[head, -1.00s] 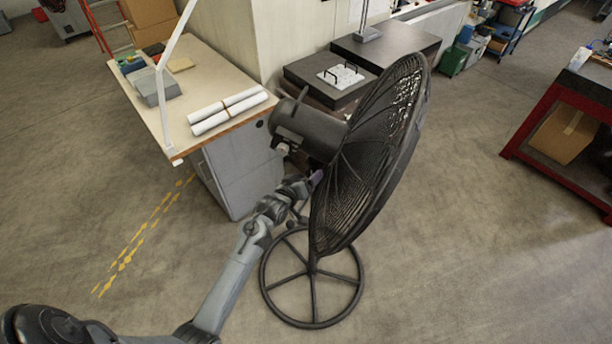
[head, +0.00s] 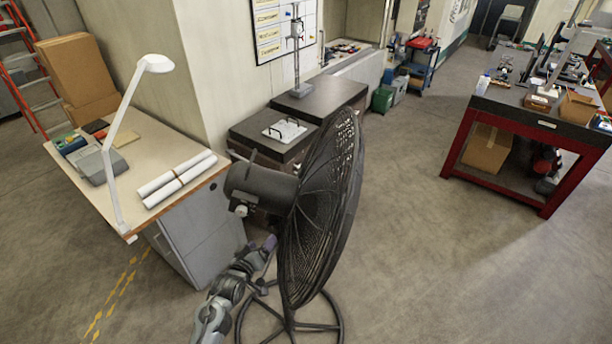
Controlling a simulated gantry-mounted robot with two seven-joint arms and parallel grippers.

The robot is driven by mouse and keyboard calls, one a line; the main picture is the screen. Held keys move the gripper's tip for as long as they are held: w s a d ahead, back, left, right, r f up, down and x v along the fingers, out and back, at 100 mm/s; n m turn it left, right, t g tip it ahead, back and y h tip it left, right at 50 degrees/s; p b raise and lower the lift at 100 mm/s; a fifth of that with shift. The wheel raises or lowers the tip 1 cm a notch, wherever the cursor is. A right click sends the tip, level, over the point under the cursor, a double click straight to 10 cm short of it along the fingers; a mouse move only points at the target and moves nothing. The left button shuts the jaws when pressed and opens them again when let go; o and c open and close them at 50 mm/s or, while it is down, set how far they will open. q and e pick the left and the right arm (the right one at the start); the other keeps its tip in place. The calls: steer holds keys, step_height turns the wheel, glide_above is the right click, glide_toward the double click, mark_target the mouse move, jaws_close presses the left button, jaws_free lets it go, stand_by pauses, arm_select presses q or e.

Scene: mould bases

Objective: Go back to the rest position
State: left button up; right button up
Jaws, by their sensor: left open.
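My left gripper (head: 268,246) is at the lower middle of the head view, beside the back of a large black pedestal fan (head: 325,205). It is open, and I see nothing held in it. Its tip is close to the fan's rear edge; I cannot tell whether they touch. My left arm comes up from the bottom edge. My right gripper is not in view. No mould base can be made out clearly; a light plate with two black handles (head: 284,131) lies on a dark bench.
A desk (head: 135,190) with a lamp (head: 124,150) and rolled paper (head: 178,180) stands left. A dark bench (head: 318,98) is behind the fan. A red-framed workbench (head: 545,128) stands right. The fan's round base (head: 290,325) is close to my arm. Floor is clear right of the fan.

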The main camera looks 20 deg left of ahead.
arm_select(q)
steer(key=shift+g, duration=0.4)
steer(key=s+f, duration=0.4)
steer(key=f, duration=0.1)
steer(key=shift+s+d+f, duration=0.1)
steer(key=shift+s+f, duration=0.05)
steer(key=s+d+r+m+g, duration=0.2)
steer(key=s+d+m+g, duration=0.1)
steer(key=s, duration=0.6)
steer(key=s+d+r+m+g+h, duration=0.1)
steer(key=s+d+r+m+g, duration=0.1)
steer(key=s+d, duration=0.4)
steer(key=s+d+r+m+g+h, duration=0.1)
steer(key=s+d+r+m+g, duration=0.2)
steer(key=s, duration=1)
steer(key=shift+s+d+m+g, duration=0.2)
steer(key=shift+d+m+g, duration=0.7)
steer(key=shift+m, duration=0.3)
steer(key=shift+c, duration=0.3)
